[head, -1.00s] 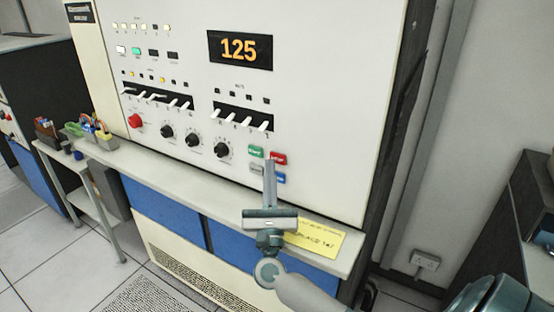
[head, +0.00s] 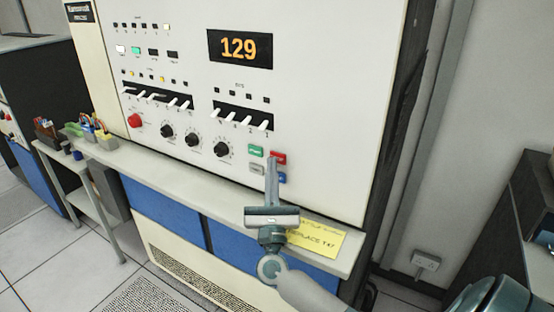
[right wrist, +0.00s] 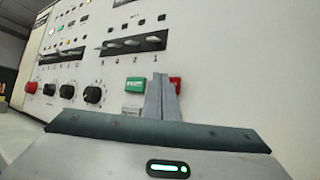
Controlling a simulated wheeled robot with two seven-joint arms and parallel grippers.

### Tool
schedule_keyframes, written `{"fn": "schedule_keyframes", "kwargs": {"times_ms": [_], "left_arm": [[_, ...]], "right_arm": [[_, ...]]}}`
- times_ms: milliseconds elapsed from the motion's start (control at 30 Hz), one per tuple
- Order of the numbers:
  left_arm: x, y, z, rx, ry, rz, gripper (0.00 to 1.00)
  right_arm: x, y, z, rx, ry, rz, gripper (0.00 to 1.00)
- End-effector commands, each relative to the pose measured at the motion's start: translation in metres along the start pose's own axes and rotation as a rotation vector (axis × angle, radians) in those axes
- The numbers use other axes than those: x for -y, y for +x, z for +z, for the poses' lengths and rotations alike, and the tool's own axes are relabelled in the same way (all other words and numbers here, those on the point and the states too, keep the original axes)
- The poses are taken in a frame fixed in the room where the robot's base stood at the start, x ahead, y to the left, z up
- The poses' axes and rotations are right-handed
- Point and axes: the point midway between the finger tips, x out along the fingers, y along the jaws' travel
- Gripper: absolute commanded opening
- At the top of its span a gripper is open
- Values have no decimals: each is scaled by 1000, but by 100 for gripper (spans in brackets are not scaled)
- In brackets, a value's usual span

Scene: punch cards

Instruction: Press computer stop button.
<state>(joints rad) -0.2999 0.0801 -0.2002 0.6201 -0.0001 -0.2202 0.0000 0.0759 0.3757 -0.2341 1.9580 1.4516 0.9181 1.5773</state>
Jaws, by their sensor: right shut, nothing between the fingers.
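The computer panel (head: 320,120) is a white upright console with an orange display (head: 239,48) reading 129. At its lower right is a block of small buttons: a green one (head: 255,151), a red one (head: 278,158) that appears to be the stop button, a grey one (head: 257,169) and a blue one (head: 282,178). My right gripper (head: 272,160) is shut and empty, its fingertips just left of the red button. In the right wrist view the fingers (right wrist: 161,82) stand between the green button (right wrist: 134,84) and the partly hidden red button (right wrist: 175,84). Contact cannot be told. My left gripper is not in view.
A ledge (head: 180,171) runs below the panel, with a yellow note (head: 318,240) at its right. Toggle switches (head: 243,119), black knobs (head: 193,139) and a larger red button (head: 135,120) are to the left.

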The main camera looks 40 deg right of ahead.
Motion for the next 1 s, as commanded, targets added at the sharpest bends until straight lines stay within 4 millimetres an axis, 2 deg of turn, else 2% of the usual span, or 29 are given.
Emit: {"fn": "schedule_keyframes", "kwargs": {"times_ms": [1000], "left_arm": [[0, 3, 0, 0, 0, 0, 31]], "right_arm": [[4, 5, -4, 0, 0, 0, 0]]}}
